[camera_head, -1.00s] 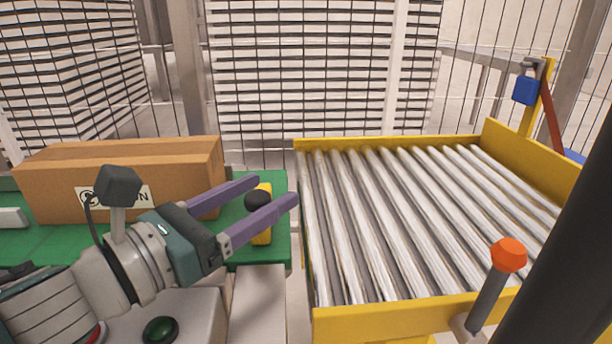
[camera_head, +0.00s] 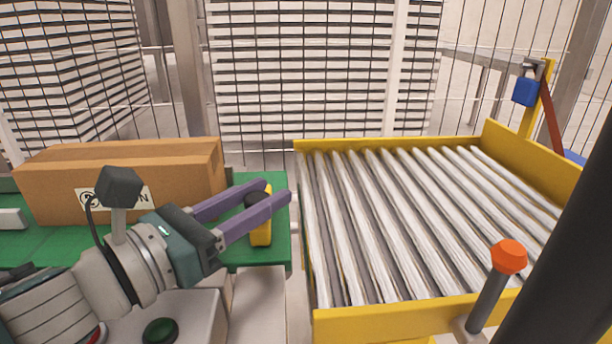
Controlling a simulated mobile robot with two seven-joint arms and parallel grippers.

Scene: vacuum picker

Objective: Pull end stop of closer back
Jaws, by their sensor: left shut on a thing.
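The end stop is a yellow upright piece (camera_head: 261,234) with a black knob (camera_head: 256,199) on top, at the right end of the green belt. The box is to its left. My left gripper (camera_head: 277,190) reaches in from the left with two long purple fingers. It is shut on the black knob, which sits between the fingers. The near finger hides part of the knob and of the yellow piece. My right gripper is not in view.
A closed brown cardboard box (camera_head: 120,182) lies on the green belt (camera_head: 240,262). A yellow-framed roller conveyor (camera_head: 420,225) is to the right. A lever with an orange knob (camera_head: 508,257) stands at its front. A wire fence is behind.

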